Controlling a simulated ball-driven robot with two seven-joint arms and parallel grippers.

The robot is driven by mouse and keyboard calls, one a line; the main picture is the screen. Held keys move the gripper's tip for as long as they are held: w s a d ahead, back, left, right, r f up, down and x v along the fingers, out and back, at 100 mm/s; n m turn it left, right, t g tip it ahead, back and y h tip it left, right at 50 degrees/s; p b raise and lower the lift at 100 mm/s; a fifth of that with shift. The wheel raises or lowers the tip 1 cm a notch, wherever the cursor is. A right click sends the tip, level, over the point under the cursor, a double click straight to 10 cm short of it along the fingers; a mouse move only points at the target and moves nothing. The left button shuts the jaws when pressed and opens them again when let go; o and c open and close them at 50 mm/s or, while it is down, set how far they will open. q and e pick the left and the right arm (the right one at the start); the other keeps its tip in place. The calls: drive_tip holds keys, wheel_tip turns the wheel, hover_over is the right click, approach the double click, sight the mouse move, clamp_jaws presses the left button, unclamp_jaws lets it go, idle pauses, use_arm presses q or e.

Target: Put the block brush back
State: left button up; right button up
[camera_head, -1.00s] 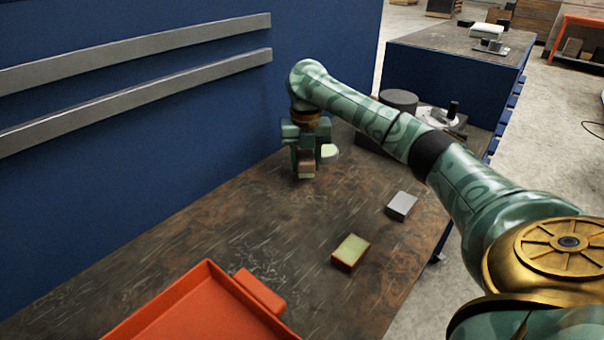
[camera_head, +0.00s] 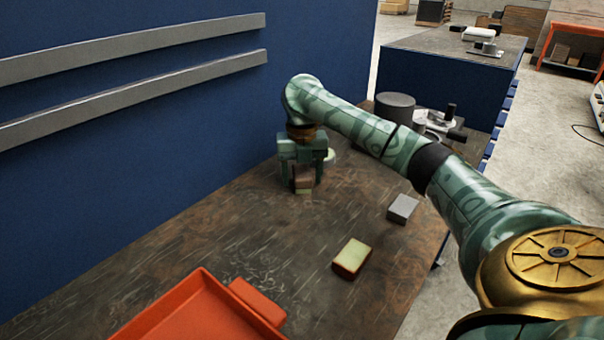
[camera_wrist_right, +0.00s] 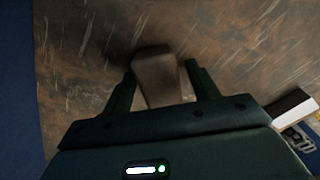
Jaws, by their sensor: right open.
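A small block with a brown upper part and a pale lower edge (camera_head: 303,183), which looks like the block brush, stands on the worktop (camera_head: 215,235) near the blue wall. My right gripper (camera_head: 303,178) is open above it, with a finger on each side. In the right wrist view the brown block (camera_wrist_right: 158,82) sits between the two spread fingers (camera_wrist_right: 160,88), with a gap beside it. A second block with a pale yellow-green top and brown sides (camera_head: 351,257) lies on the worktop nearer me. My left gripper is out of view.
A grey box (camera_head: 403,208) lies right of the gripper. A dark cylinder (camera_head: 395,107) and a metal device (camera_head: 436,120) stand behind my arm. Grey rails (camera_head: 140,43) run along the blue wall.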

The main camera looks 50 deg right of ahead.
sight(302, 170)
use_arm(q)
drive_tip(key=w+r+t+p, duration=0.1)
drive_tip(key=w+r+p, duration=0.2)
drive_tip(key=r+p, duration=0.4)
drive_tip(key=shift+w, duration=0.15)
use_arm(e)
wheel_tip(302, 170, up, 12)
drive_tip(key=shift+f, duration=0.1)
